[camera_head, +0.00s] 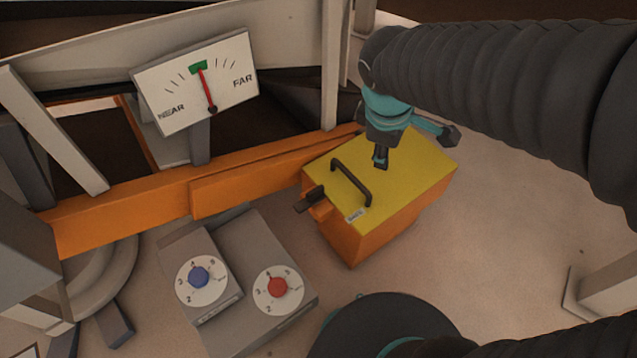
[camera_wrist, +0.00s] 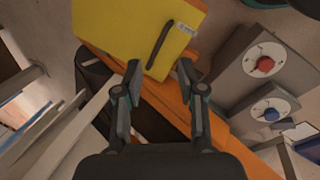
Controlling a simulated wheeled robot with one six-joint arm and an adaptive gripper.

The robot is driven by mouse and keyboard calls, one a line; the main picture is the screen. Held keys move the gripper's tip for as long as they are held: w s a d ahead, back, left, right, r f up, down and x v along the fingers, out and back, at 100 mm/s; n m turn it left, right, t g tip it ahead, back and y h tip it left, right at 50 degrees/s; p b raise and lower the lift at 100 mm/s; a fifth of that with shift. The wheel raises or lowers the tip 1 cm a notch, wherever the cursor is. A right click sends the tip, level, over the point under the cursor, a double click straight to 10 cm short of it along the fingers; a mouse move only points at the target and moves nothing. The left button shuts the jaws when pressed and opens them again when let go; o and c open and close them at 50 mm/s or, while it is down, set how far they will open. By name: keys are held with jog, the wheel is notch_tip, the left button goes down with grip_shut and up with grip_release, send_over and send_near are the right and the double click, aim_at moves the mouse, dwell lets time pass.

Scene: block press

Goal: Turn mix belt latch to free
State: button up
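No part in view is legibly marked as the mix belt latch, so I cannot tell which it is. A short dark lever (camera_head: 310,199) sticks out of the left side of a yellow-topped orange box (camera_head: 415,160). A black bar handle (camera_head: 352,181) stands on the box's yellow lid, beside a small tag too blurred to read. In the wrist view the handle (camera_wrist: 160,45) shows ahead of the fingers. My gripper (camera_head: 381,160) is over the back of the lid in the head view. In the wrist view my gripper (camera_wrist: 160,72) has its fingers apart, with nothing between them.
A gauge (camera_head: 195,82) marked NEAR and FAR has its red needle in the green zone. Grey control boxes carry a blue knob (camera_head: 200,277) and a red knob (camera_head: 277,287). An orange beam (camera_head: 130,203) runs left of the box. Bare floor (camera_head: 480,240) lies to its right.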

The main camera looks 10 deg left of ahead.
jog(key=w+a+f+n+h, duration=0.1)
jog(key=w+a+f+n, duration=0.1)
jog(key=a+f+n, duration=0.65)
jog(key=n, duration=0.4)
send_near(317, 189)
jog(key=shift+h, duration=0.3)
jog(key=b+x, duration=0.1)
jog(key=x, duration=0.5)
jog(key=b+x, duration=0.1)
jog(key=x, duration=0.3)
jog(key=shift+a+f+b, duration=0.1)
jog(key=shift+a+b, duration=0.2)
grip_shut()
